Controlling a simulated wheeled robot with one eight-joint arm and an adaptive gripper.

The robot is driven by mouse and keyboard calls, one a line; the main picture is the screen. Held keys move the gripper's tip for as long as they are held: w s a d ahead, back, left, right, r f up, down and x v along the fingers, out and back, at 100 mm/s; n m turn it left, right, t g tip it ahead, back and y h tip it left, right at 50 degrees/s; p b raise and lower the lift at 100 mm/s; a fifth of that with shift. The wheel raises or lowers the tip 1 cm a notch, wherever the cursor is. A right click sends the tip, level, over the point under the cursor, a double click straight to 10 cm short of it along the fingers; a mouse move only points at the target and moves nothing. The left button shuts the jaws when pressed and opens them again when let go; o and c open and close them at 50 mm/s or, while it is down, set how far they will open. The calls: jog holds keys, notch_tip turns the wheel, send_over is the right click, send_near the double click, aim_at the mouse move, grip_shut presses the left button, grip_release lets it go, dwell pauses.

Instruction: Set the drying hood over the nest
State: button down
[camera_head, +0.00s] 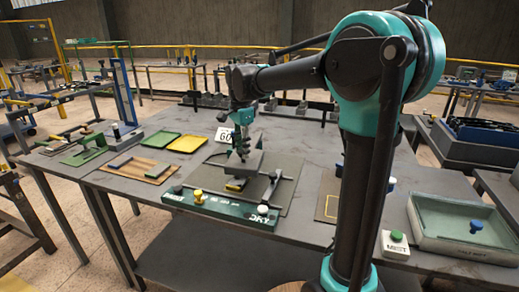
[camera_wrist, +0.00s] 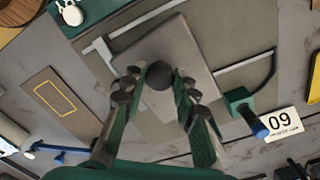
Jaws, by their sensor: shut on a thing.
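My gripper (camera_head: 243,150) is shut on the dark round knob (camera_wrist: 160,76) of a grey box-like hood (camera_wrist: 185,50). In the head view the hood (camera_head: 262,163) hangs under my gripper, over the grey mat. A small yellow and dark piece (camera_head: 235,185) shows just below the hood's front edge, apparently at the nest. The hood hides most of what lies beneath it, and I cannot tell whether it touches down. Pale rails flank the hood in the wrist view.
A green bar (camera_head: 222,206) with a yellow knob and a white knob lies in front of the hood. A number card (camera_wrist: 283,124), yellow and green trays (camera_head: 187,144), a tan board (camera_head: 137,170) and a green-grey bin (camera_head: 465,228) stand around. Bare table lies front left.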

jog(key=shift+w+a+m, duration=0.25)
jog(key=shift+a+m, duration=0.05)
jog(key=shift+a, duration=0.3)
jog(key=shift+w+a+m, duration=0.25)
jog(key=shift+a+m, duration=0.05)
jog(key=shift+a, duration=0.35)
jog(key=shift+w+a+m, duration=0.25)
jog(key=shift+a+m, duration=0.05)
jog(key=shift+a, duration=0.3)
jog(key=c, duration=1.2)
grip_release()
jog(key=shift+a, duration=0.1)
notch_tip(320, 180, up, 12)
